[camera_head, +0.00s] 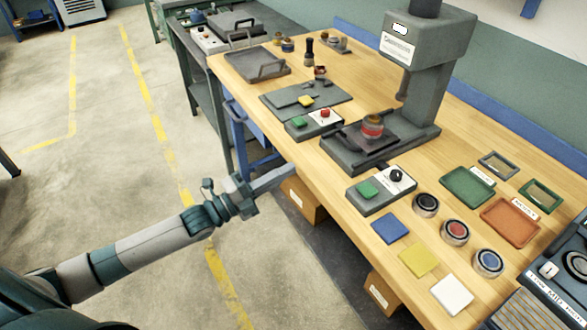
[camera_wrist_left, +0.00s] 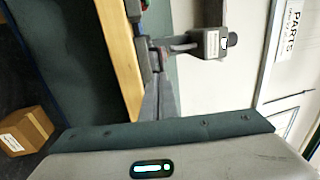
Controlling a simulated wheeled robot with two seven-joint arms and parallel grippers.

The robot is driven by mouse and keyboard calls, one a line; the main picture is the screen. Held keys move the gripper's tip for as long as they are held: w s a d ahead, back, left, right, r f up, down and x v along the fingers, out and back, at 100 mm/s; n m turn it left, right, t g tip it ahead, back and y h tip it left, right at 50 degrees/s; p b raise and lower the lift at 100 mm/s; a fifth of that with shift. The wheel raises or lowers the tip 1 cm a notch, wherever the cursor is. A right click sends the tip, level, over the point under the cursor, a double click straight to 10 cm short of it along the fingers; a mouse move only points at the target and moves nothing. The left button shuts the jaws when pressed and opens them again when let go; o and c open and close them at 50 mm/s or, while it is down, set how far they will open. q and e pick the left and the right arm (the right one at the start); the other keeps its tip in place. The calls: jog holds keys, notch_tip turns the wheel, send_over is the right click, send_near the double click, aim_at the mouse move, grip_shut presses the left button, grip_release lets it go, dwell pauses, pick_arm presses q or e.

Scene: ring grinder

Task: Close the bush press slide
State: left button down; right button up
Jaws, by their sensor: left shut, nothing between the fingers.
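The grey bush press (camera_head: 425,85) stands on the wooden table, with a tall column and an overhanging head. On its base (camera_head: 350,160) a dark slide plate (camera_head: 382,141) carries a small red and metal part (camera_head: 372,127) and has a dark handle at its left. How far the slide is out is hard to tell. My left gripper (camera_head: 293,169) is shut and empty at the table's left edge, short of the press and apart from it. In the left wrist view its fingers (camera_wrist_left: 159,95) point toward the press (camera_wrist_left: 208,44). My right gripper is in neither view.
A control box with a green button (camera_head: 368,189) sits in front of the press, another with a red button (camera_head: 324,113) behind-left. Coloured pads, round tins and shallow trays (camera_head: 510,222) fill the near table. Cardboard boxes (camera_head: 303,199) are under the edge. The floor at left is clear.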

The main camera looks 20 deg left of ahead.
pick_arm(q)
jog(key=shift+s+a, duration=0.1)
jog(key=shift+s, duration=0.1)
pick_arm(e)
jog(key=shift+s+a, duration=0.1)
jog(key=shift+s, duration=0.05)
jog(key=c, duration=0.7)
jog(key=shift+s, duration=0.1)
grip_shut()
pick_arm(q)
jog(key=s+a+f+n+g+y, duration=0.1)
jog(key=s+f+n+y, duration=0.2)
jog(key=f, duration=0.8)
jog(key=s+a+f+n+g+y, duration=0.1)
jog(key=f+n+y, duration=0.1)
jog(key=f+n, duration=0.65)
jog(key=s+a+f+n+g+y, duration=0.1)
jog(key=s+f+n+y, duration=0.15)
jog(key=f, duration=1.05)
jog(key=s+d+f+n+g+y, duration=0.1)
jog(key=s+d+f+n+g, duration=0.2)
jog(key=s+f, duration=1)
jog(key=s+d+f+n+g+y, duration=0.2)
jog(key=s+d+f+n, duration=0.3)
jog(key=s+f, duration=0.7)
jog(key=s+d+g, duration=0.1)
jog(key=s, duration=0.1)
jog(key=shift+s+f+n+g, duration=0.35)
jog(key=shift+s+n+g, duration=0.05)
